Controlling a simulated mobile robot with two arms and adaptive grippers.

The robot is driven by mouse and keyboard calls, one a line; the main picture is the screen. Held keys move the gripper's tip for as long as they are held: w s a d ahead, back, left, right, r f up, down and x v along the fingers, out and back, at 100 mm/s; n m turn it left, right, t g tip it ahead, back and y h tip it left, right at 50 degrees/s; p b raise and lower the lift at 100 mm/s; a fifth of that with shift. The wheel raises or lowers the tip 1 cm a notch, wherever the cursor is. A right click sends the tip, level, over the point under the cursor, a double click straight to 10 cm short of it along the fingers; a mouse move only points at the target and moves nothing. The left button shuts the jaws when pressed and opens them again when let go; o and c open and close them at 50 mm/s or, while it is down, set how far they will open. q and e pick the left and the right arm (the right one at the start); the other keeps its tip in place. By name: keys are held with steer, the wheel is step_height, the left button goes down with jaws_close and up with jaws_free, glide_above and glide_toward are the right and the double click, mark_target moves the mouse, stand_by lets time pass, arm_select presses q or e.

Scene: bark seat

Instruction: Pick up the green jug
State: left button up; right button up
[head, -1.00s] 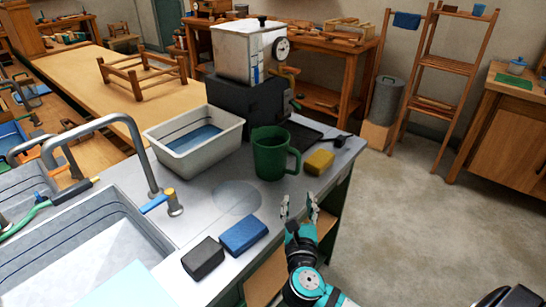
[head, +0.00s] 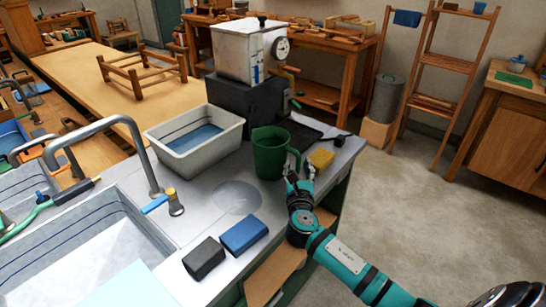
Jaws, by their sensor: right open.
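The green jug (head: 268,153) stands upright on the grey counter, with its handle on the right side. My right gripper (head: 299,172) is open at the jug's right side, by the handle. One finger overlaps the lower part of the handle in the picture. I cannot tell whether the fingers touch the jug or stand around its handle. My left gripper does not show.
A yellow sponge (head: 321,158) lies just right of the gripper. A white basin (head: 194,163) stands left of the jug, and a dark box with a white boiler (head: 247,50) behind it. Blue (head: 244,233) and black (head: 204,258) blocks lie in front, near the sink (head: 128,212).

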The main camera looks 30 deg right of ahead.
steer(key=shift+c, duration=0.5)
jaws_close()
steer(key=shift+r, duration=0.15)
